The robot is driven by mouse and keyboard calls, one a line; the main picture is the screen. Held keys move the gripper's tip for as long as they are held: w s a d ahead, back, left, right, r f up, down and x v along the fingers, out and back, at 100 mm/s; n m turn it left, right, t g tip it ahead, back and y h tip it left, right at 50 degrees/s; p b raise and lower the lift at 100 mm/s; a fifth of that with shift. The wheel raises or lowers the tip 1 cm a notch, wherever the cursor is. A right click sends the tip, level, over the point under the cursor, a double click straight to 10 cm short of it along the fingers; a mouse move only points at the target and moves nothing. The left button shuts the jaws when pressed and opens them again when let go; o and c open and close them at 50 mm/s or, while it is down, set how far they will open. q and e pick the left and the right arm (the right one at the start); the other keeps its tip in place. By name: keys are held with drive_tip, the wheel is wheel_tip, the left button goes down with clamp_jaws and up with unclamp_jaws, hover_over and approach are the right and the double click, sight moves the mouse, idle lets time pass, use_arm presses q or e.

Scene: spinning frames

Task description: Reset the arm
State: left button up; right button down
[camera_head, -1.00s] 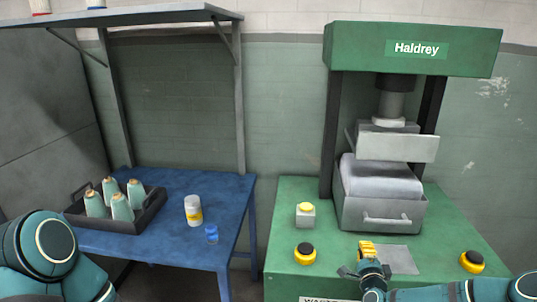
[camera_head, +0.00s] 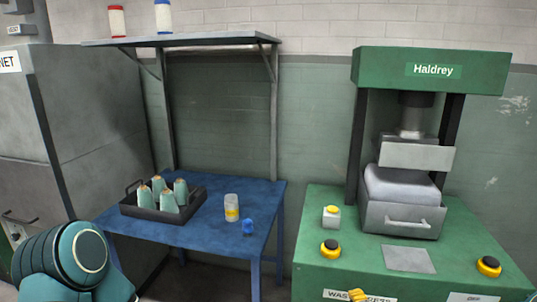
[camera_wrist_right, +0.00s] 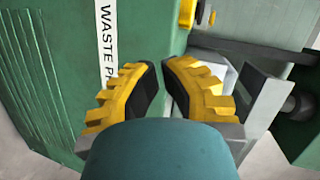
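My right gripper (camera_head: 362,296) shows only as yellow fingertips at the bottom edge of the head view, in front of the green press base. In the right wrist view its two yellow fingers with black pads (camera_wrist_right: 161,75) stand apart with nothing between them. They are near the front of the green press (camera_wrist_right: 62,70), which carries the white label "WASTE P..." (camera_wrist_right: 106,45). My left arm bulges in at the lower left of the head view, but its gripper is out of sight.

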drive_tip(key=s+a+f+n+g+y, duration=0.2)
drive_tip(key=s+a+f+n+g, duration=0.15)
drive_tip(key=s+a, duration=0.2)
drive_tip(key=s+a+f+n+g+y, duration=0.1)
drive_tip(key=s+a+f+n+g, duration=0.3)
drive_tip(key=a, duration=0.3)
drive_tip(key=s+a+n+g, duration=0.1)
drive_tip(key=s+n+g, duration=0.1)
drive_tip(key=s, duration=0.7)
drive_tip(key=s+a+f+n+g, duration=0.1)
drive_tip(key=s+a+n+g, duration=0.1)
drive_tip(key=s, duration=0.7)
drive_tip(key=shift+f+n+g, duration=0.15)
drive_tip(key=shift+n+g, duration=0.7)
drive_tip(key=shift+n, duration=0.3)
drive_tip(key=shift+s, duration=0.1)
